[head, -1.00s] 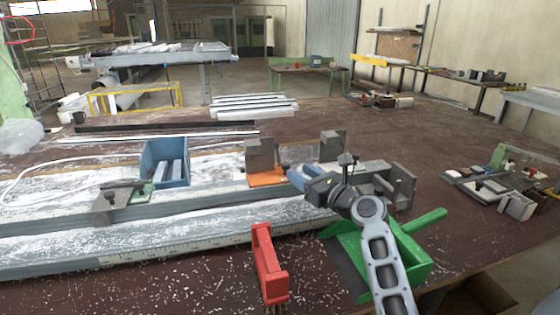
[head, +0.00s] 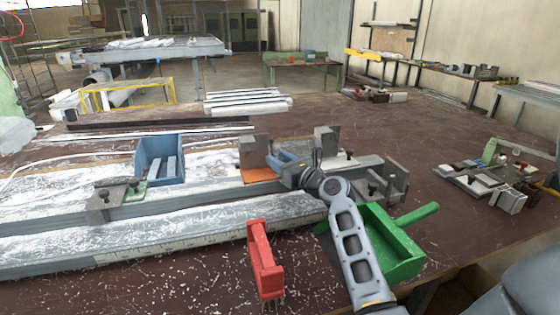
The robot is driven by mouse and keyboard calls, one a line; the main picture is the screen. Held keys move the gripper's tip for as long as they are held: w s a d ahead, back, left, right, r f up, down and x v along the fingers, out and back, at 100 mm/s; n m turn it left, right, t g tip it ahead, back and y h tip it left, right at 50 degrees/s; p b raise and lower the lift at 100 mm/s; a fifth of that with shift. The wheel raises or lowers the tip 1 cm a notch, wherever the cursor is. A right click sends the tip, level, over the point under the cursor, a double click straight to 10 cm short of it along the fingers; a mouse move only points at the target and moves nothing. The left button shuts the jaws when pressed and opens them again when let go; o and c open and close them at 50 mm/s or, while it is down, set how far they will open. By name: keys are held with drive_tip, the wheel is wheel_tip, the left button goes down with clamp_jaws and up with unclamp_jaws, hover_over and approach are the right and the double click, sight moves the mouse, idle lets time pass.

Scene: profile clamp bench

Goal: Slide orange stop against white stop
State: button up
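The orange stop (head: 257,175) is a grey upright block on an orange base, sitting on the long grey profile rail. The white stop (head: 335,164) is a similar grey block on a white base, further right on the same rail. A clear gap separates the two stops. My gripper (head: 277,157) is low over the rail between them, close to the right side of the orange stop. Whether a finger touches the orange stop cannot be told. My wrist hides part of the rail.
A red tool (head: 264,259) and a green dustpan (head: 396,246) lie in front. The brown tabletop right is partly clear.

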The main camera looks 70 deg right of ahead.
drive_tip(key=shift+r, duration=0.1)
clamp_jaws()
drive_tip(key=s+d, duration=0.6)
drive_tip(key=s, duration=0.1)
drive_tip(key=shift+r, duration=0.25)
drive_tip(key=shift+d, duration=0.1)
drive_tip(key=shift+o, duration=0.6)
unclamp_jaws()
drive_tip(key=shift+o, duration=0.6)
drive_tip(key=shift+f, duration=0.2)
drive_tip(key=shift+f, duration=0.2)
